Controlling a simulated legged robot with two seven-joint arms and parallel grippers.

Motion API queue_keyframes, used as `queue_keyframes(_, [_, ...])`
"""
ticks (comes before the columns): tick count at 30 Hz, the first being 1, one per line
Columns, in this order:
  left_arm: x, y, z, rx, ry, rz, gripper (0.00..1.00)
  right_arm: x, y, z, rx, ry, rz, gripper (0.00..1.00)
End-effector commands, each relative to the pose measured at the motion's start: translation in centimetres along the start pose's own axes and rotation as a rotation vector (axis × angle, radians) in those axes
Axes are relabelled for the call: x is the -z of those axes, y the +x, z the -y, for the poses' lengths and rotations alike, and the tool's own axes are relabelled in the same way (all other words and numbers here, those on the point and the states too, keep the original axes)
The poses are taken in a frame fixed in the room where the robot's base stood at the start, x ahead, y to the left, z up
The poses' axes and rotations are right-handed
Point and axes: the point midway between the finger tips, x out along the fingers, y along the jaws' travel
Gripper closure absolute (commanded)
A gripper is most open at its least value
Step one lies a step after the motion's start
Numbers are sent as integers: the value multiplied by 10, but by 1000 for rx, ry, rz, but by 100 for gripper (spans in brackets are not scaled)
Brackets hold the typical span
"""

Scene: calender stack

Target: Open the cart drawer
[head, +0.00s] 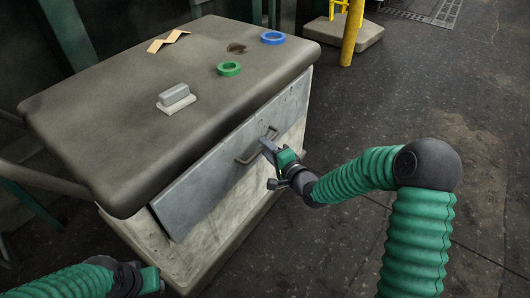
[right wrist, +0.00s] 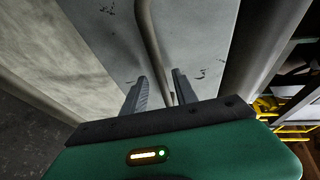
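The grey cart (head: 100,120) stands at the left in the head view. Its drawer (head: 205,182) has a scuffed grey metal front below the thick top; I cannot tell whether it stands out at all. A bar handle (head: 244,160) is fixed on the front. My right gripper (head: 268,147) is at the handle. In the right wrist view, the handle bar (right wrist: 150,45) runs down between the two spread fingers of the gripper (right wrist: 158,85), with gaps visible beside it. My left gripper (head: 150,281) is low at the left, away from the drawer; its fingers cannot be made out.
On the cart top lie a green ring (head: 229,69), a blue ring (head: 273,38), a grey block on a pale base (head: 175,97) and a yellow zigzag piece (head: 168,41). A yellow post (head: 350,35) stands behind. The floor (head: 330,240) before the drawer is clear except for my right arm.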

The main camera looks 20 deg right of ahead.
Motion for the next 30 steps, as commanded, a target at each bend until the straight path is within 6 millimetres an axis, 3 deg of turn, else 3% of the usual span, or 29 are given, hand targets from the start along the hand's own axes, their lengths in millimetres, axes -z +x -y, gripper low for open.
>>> queue_keyframes(3, [-1, 5, 0, 0, 0, 0, 64, -1, 11, 0, 0, -1, 0, 66])
queue_keyframes(11, [-1, 5, 0, 0, 0, 0, 64, 0, 13, 1, -1, -1, 0, 66])
queue_keyframes(19, [-1, 5, 0, 0, 0, 0, 64, 0, 12, 0, -1, -1, 0, 100])
queue_keyframes(30, [-1, 5, 0, 0, 0, 0, 64, 0, 12, -1, -4, 0, 1, 100])
